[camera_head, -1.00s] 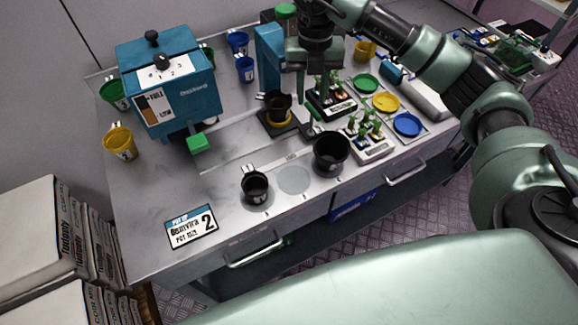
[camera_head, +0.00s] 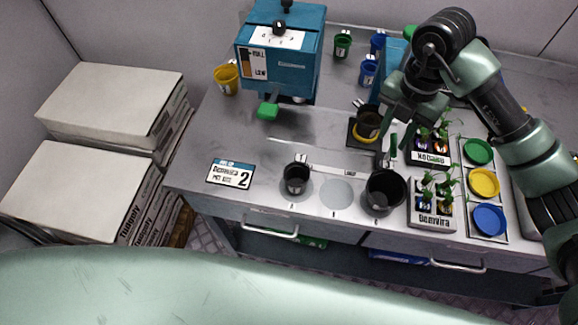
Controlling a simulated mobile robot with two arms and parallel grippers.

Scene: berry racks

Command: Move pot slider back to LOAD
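The pot slider (camera_head: 357,142) is a dark square plate at the centre right of the bench, beside the tall blue machine. A black pot with a yellow band (camera_head: 368,122) stands on it. A small LOAD label (camera_head: 349,172) is on the bench in front of the slider. My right gripper (camera_head: 412,118) points down above and right of the slider, near the handle. Its fingertips blend with the dark things behind, so contact and opening are unclear. My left gripper is out of view.
A blue hopper (camera_head: 280,60) with a green lever (camera_head: 267,110) stands at the left back. A small black pot (camera_head: 296,178) and a larger one (camera_head: 384,192) stand in front. Plant trays (camera_head: 432,216) and coloured dishes (camera_head: 483,183) are at right. The bench left of the slider is clear.

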